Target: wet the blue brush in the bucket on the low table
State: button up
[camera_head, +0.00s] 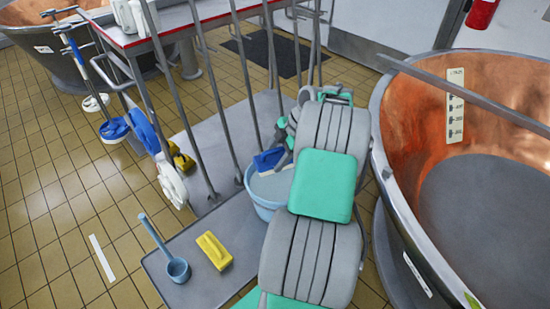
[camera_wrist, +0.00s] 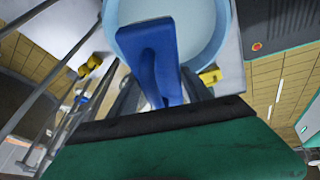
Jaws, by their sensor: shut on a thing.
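The blue brush (camera_head: 268,160) is in my gripper, over the light blue bucket (camera_head: 264,212) in the head view. The bucket stands on the low grey table (camera_head: 205,226), and my arm hides its right side. In the wrist view my gripper (camera_wrist: 168,92) is shut on the blue brush (camera_wrist: 157,55), which reaches over the opening of the bucket (camera_wrist: 217,30). Pale blue contents show inside. I cannot tell whether the brush touches them.
A yellow brush (camera_head: 214,250) and a blue ladle (camera_head: 177,268) lie on the low table left of the bucket. Grey upright bars (camera_head: 212,90) stand close behind. A large copper vat (camera_head: 425,100) is at the right. Tiled floor is open at the left.

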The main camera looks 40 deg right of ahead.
notch_tip(320, 180, down, 13)
jog(key=b, duration=0.9)
jog(key=shift+r+b, duration=0.2)
jog(key=shift+b, duration=0.1)
jog(key=shift+r, duration=0.15)
notch_tip(320, 180, up, 12)
jog(key=p, duration=0.7)
jog(key=shift+p, duration=0.35)
